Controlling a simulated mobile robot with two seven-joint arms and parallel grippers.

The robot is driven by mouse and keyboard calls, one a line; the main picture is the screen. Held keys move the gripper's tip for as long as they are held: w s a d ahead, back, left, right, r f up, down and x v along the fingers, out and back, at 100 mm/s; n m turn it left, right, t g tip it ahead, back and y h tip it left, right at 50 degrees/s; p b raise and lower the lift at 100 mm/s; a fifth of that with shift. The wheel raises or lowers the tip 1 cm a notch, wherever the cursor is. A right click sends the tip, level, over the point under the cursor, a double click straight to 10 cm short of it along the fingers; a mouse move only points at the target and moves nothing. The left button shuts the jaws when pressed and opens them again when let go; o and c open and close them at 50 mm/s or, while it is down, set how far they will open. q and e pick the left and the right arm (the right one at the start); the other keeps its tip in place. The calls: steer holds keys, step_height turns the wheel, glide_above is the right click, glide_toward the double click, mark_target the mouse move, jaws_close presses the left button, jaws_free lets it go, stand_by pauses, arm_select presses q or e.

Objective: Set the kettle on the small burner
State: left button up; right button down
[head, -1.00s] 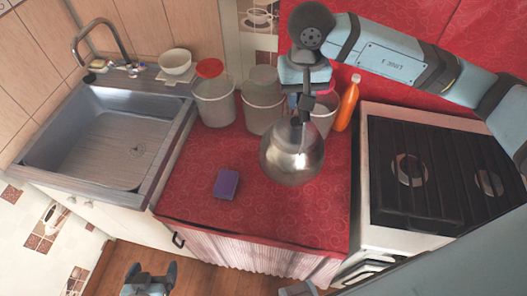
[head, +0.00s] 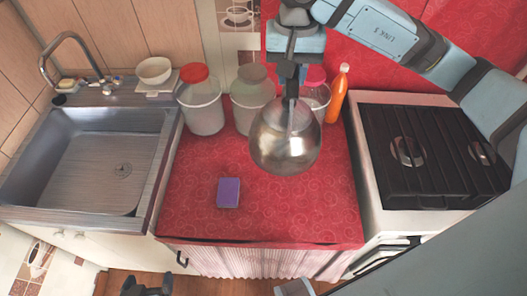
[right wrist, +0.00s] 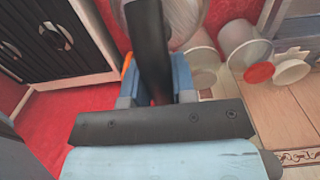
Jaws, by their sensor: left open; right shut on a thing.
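The kettle (head: 283,145), a round shiny metal pot, hangs from my right gripper (head: 290,88) over the red counter in the head view. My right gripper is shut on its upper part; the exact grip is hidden. In the right wrist view, a grey rounded part of the kettle (right wrist: 186,18) shows at the top beyond the gripper (right wrist: 158,92). The stove (head: 435,150) stands to the right, with a left burner (head: 407,152) and a right burner (head: 482,153) under dark grates. I cannot tell which is smaller. My left gripper (head: 147,287) is open and empty at the bottom edge.
Several lidded jars (head: 203,105) and an orange bottle (head: 337,95) stand along the counter's back, close behind the kettle. A purple sponge (head: 229,192) lies on the counter (head: 300,215). The sink (head: 90,165) is at the left. The stove top is clear.

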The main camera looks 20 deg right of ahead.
step_height(320, 180, down, 20)
steer(key=shift+r+p, duration=0.2)
steer(key=shift+p, duration=0.7)
steer(key=shift+f, duration=0.1)
steer(key=shift+f+b, duration=0.15)
steer(key=shift+b, duration=0.15)
steer(key=c, duration=0.9)
jaws_free()
steer(key=shift+s, duration=0.1)
steer(key=shift+c, duration=0.2)
